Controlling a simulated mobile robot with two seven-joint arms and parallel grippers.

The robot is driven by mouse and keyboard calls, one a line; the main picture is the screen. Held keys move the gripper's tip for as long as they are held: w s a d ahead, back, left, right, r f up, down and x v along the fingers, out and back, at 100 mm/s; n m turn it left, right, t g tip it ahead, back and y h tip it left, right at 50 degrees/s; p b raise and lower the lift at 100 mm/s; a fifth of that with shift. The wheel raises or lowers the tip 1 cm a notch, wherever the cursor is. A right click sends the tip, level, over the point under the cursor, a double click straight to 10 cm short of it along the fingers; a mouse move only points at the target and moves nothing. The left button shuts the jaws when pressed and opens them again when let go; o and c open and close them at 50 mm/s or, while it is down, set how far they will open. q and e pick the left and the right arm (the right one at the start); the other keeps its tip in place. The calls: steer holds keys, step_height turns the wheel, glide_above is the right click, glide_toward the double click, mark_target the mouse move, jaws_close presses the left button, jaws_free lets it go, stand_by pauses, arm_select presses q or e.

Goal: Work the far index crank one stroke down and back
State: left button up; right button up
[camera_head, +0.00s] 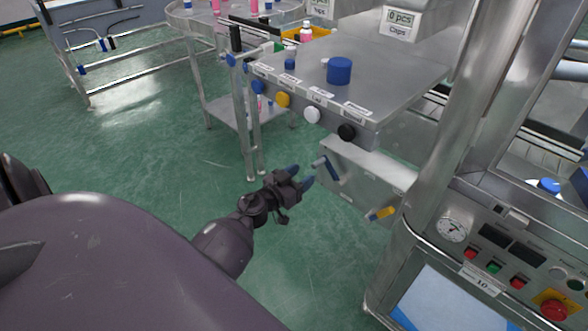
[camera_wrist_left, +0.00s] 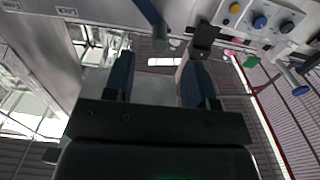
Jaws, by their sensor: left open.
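A crank with a dark blue arm (camera_head: 333,172) and a short grey handle (camera_head: 319,161) sits on the side of a grey metal box below the bench. My left gripper (camera_head: 306,178) is open and empty just left of this crank, its blue fingertips close to the handle. In the left wrist view the open fingers (camera_wrist_left: 158,78) point toward the blue crank arm (camera_wrist_left: 147,12), which hangs beyond them. I cannot tell whether a fingertip touches the handle. A yellow lever (camera_head: 382,213) sits lower on the same box, nearer the control panel. My right gripper is out of view.
Blue, yellow, white (camera_head: 312,115) and black (camera_head: 347,132) knobs stick out along the bench edge above the crank. A steel post (camera_head: 435,150) and the control panel (camera_head: 490,262) stand to the right. Open green floor (camera_head: 150,150) lies to the left.

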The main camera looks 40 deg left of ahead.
mark_target(313, 167)
arm_select(q)
steer(key=w, duration=0.3)
steer(key=shift+w+d+f+b, duration=0.1)
steer(key=shift+w+d+b, duration=0.05)
steer(key=shift+b, duration=0.2)
steer(key=shift+w+d, duration=0.1)
steer(key=shift+w, duration=1)
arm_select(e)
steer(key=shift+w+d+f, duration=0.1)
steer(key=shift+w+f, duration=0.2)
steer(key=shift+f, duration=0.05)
